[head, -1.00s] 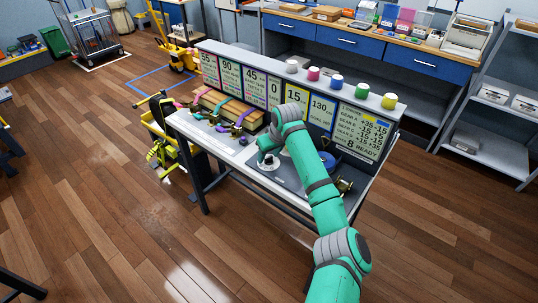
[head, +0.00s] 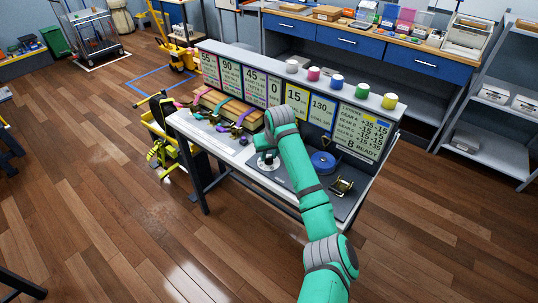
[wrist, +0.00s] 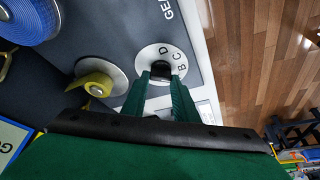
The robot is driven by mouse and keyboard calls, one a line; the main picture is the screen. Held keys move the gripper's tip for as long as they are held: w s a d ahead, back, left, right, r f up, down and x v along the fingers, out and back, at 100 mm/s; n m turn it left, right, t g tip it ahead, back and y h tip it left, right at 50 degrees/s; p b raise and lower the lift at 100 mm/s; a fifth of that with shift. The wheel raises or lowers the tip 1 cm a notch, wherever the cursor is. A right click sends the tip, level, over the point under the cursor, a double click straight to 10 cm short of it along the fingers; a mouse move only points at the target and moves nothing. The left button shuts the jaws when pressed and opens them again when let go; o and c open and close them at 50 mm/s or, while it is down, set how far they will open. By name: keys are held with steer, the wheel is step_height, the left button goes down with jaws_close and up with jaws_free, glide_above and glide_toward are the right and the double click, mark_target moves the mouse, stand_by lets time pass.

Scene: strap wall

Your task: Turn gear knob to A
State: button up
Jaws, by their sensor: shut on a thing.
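The gear knob (wrist: 161,71) is black and sits on a round white dial (wrist: 147,52). The letters D, C and B show on the dial in the wrist view; I cannot see the letter A or where the knob points. My gripper (wrist: 160,77) is shut on the knob, with one green finger on each side of it. In the head view the white dial (head: 261,165) lies on the grey bench top, and my gripper (head: 268,156) is over it, partly hidden by my arm.
A blue strap spool (head: 322,162) and a brass ratchet (head: 341,187) lie to the right. A sign board (head: 361,133) with gear values stands behind. Coloured straps lie at the left.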

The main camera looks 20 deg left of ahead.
steer(key=m, duration=0.2)
steer(key=m+h, duration=0.1)
steer(key=m, duration=0.1)
steer(key=shift+a+m+t+h, duration=0.1)
steer(key=shift+m+t+h, duration=0.2)
steer(key=shift+m+t, duration=0.1)
stand_by(0.5)
steer(key=o, duration=1.1)
steer(key=shift+c, duration=0.2)
steer(key=shift+s, duration=0.1)
steer(key=a+v, duration=0.1)
steer(key=v, duration=0.9)
steer(key=shift+d+r, duration=0.4)
steer(key=shift+d, duration=0.05)
steer(key=shift+s, duration=0.15)
